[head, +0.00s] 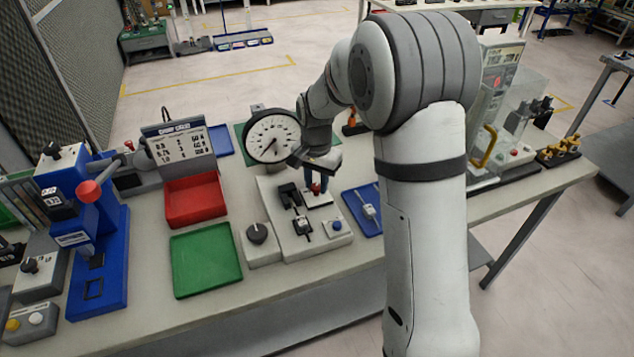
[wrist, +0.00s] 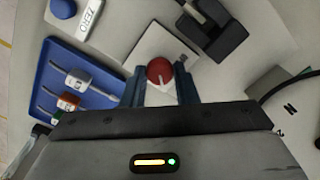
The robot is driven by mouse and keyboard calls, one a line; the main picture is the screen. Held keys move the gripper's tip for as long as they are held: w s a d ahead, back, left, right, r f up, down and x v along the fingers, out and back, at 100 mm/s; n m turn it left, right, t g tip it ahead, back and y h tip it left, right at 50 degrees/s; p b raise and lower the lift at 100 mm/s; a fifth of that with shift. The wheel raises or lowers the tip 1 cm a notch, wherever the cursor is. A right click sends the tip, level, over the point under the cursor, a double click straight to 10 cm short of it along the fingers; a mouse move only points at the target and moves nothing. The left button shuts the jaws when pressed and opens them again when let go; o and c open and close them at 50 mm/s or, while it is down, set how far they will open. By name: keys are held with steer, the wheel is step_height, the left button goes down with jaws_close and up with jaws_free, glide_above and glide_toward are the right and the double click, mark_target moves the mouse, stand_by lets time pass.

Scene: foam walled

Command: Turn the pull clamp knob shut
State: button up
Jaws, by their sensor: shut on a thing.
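The pull clamp knob is a round red knob (wrist: 160,73) with a white mark on its top. It stands over a pale square plate (wrist: 150,45) in the wrist view. My gripper (wrist: 160,84) has one finger on each side of the knob and is shut on it. In the head view the red knob (head: 316,188) shows small under my gripper (head: 318,178), on the light fixture base. The white mark points down and slightly right in the wrist view. The knob's lower part is hidden by my fingers.
A dark clamp block (wrist: 212,30) stands close beside the plate. A blue tray (wrist: 75,85) with small parts and a blue button (wrist: 63,8) are nearby. In the head view a round dial gauge (head: 272,136) stands just left of my gripper.

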mark_target(317, 186)
steer(key=shift+m, duration=0.4)
steer(key=o, duration=1)
steer(key=shift+r, duration=0.1)
step_height(317, 186, up, 8)
steer(key=shift+f+b, duration=0.15)
steer(key=shift+b, duration=0.15)
steer(key=s+d+r+n+t, duration=0.1)
steer(key=s+d+n, duration=0.1)
steer(key=s, duration=0.6)
steer(key=s+d+r+n+t, duration=0.1)
steer(key=s+d, duration=0.3)
steer(key=s, duration=0.5)
steer(key=s+d+r+n, duration=0.1)
steer(key=s+d+n, duration=0.2)
steer(key=s, duration=0.5)
steer(key=shift+s+d+r+n+t, duration=0.2)
steer(key=shift+s+r+n+t, duration=0.15)
steer(key=shift+n, duration=0.25)
